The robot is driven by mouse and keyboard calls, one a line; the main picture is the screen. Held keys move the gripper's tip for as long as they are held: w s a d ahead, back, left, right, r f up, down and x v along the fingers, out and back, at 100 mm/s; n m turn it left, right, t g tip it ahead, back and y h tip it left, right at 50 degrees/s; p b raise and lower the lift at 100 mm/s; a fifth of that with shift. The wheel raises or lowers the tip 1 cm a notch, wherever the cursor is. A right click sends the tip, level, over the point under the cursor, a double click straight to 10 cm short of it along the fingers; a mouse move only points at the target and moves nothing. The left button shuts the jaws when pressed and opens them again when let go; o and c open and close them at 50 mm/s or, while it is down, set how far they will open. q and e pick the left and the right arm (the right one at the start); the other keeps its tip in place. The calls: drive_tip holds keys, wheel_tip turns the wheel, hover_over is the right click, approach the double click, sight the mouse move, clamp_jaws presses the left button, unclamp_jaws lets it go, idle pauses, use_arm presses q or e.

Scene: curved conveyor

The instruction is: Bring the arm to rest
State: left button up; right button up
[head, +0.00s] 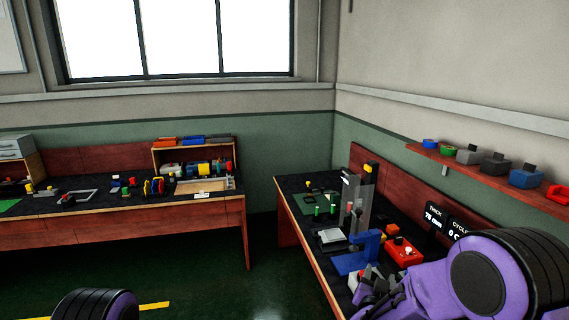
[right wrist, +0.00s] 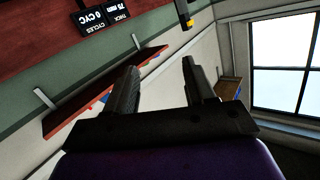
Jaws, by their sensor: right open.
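My right arm comes in from the lower right of the head view. Its gripper (head: 366,288) is over the near part of the right-hand bench (head: 318,268), partly hard to make out against the things there. In the right wrist view the two dark fingers of the right gripper (right wrist: 160,68) stand apart with nothing between them. Only a rounded purple and black part of my left arm shows at the bottom left of the head view. The left gripper is out of view.
A blue fixture (head: 353,258) and a red box with buttons (head: 404,252) stand on the right bench close to my right gripper. A clear upright panel (head: 358,208) stands behind them. A red shelf (head: 460,168) with coloured bins runs along the right wall. Open floor (head: 250,290) lies between benches.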

drive_tip(key=s+d+f+g+y+b, duration=0.1)
drive_tip(key=s+f+g+y+b, duration=0.15)
drive_tip(key=s+f, duration=0.85)
drive_tip(key=s+d+f+g+y+b, duration=0.1)
drive_tip(key=s+d+f+g+b, duration=0.2)
drive_tip(key=s+f, duration=0.8)
drive_tip(key=s+d+f+g+b, duration=0.1)
drive_tip(key=s+f+g+b, duration=0.5)
drive_tip(key=s+f, duration=1.1)
drive_tip(key=s+b, duration=0.1)
drive_tip(key=s, duration=0.1)
drive_tip(key=shift+s+d, duration=0.3)
drive_tip(key=shift+d, duration=0.05)
